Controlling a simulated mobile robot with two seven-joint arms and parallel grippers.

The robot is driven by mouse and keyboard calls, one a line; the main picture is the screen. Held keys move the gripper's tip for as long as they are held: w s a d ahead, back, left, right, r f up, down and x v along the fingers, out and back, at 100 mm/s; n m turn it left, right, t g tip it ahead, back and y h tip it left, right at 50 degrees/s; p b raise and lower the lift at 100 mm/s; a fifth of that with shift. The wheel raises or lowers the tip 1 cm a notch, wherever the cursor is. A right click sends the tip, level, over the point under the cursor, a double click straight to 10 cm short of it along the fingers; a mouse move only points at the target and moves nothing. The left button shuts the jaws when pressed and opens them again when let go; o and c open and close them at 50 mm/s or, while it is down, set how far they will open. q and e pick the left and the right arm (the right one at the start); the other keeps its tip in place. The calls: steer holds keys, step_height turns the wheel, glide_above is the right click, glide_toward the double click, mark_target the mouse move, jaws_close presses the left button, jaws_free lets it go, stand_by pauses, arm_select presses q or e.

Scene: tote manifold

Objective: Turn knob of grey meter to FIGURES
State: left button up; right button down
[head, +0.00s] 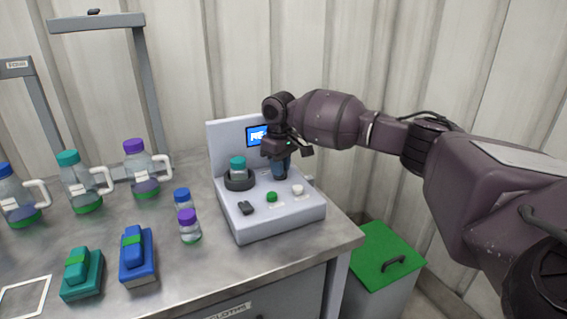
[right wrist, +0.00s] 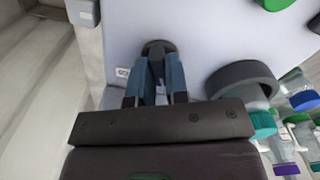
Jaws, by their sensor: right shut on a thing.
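The grey meter (head: 283,219) stands on the bench near its right corner, with a lit blue screen (head: 256,135) partly behind my right gripper. My right gripper (head: 279,172) points down at the meter's top face. In the right wrist view its blue-grey fingers (right wrist: 156,80) are shut on a dark round knob (right wrist: 158,47). In the head view the gripper hides this knob. A small label (right wrist: 122,72) lies beside the knob, too small to read. The screen text is also unreadable, so I cannot tell the setting. My left gripper is not in view.
A dark ring (head: 239,184) on the meter holds a teal-capped bottle (head: 238,165). A black switch (head: 246,208), green button (head: 271,197) and white button (head: 297,190) sit nearby. Two small bottles (head: 189,227) stand left of the meter. A green-lidded bin (head: 381,257) is right of the bench.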

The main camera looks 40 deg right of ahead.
steer(key=r+m+p, duration=0.1)
steer(key=p, duration=0.2)
steer(key=shift+a+m, duration=0.1)
steer(key=shift+m, duration=0.2)
steer(key=shift+f+m+p, duration=0.1)
steer(key=shift+m+p, duration=0.8)
steer(key=shift+p, duration=0.35)
steer(key=shift+m+p, duration=0.8)
steer(key=shift+p, duration=0.1)
steer(key=shift+m+p, duration=0.85)
steer(key=shift+m, duration=0.05)
steer(key=shift+f+m+p, duration=0.15)
steer(key=shift+m+p, duration=0.6)
steer(key=shift+m, duration=0.05)
steer(key=shift+f+m+p, duration=0.1)
steer(key=shift+m+p, duration=0.35)
steer(key=shift+m, duration=0.15)
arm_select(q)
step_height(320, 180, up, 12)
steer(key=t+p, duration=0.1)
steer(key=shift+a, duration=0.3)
arm_select(e)
steer(key=shift+f+m, duration=0.15)
steer(key=shift+m, duration=0.65)
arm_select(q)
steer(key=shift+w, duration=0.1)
